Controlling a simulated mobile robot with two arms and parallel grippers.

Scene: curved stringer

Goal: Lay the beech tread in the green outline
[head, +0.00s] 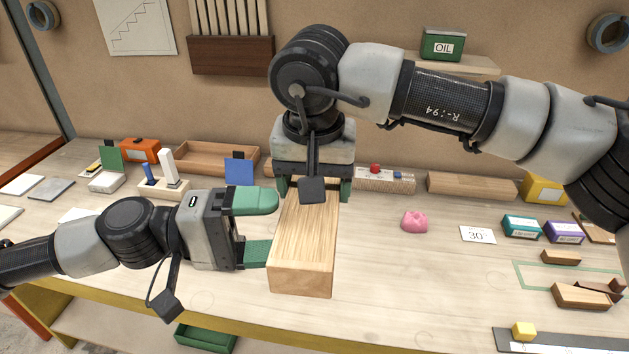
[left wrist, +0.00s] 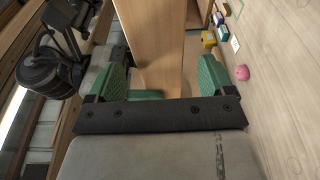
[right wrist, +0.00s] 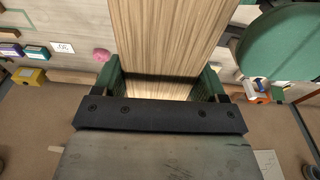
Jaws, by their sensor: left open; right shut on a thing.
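The beech tread (head: 304,240), a long pale wooden block, points toward me in the middle of the head view. My right gripper (head: 313,190) is shut on its far end; the right wrist view shows the tread (right wrist: 175,35) between the fingers. My left gripper (head: 268,226) is open at the tread's left side near its front end. In the left wrist view the tread (left wrist: 155,40) lies between the spread fingers. I cannot tell whether the tread touches the bench. The green outline (head: 525,284) is on the bench at the right.
Small dark wooden pieces (head: 580,296) lie on and beside the outline. A pink lump (head: 414,221) and a card marked 30 (head: 478,235) lie between tread and outline. Boxes line the back.

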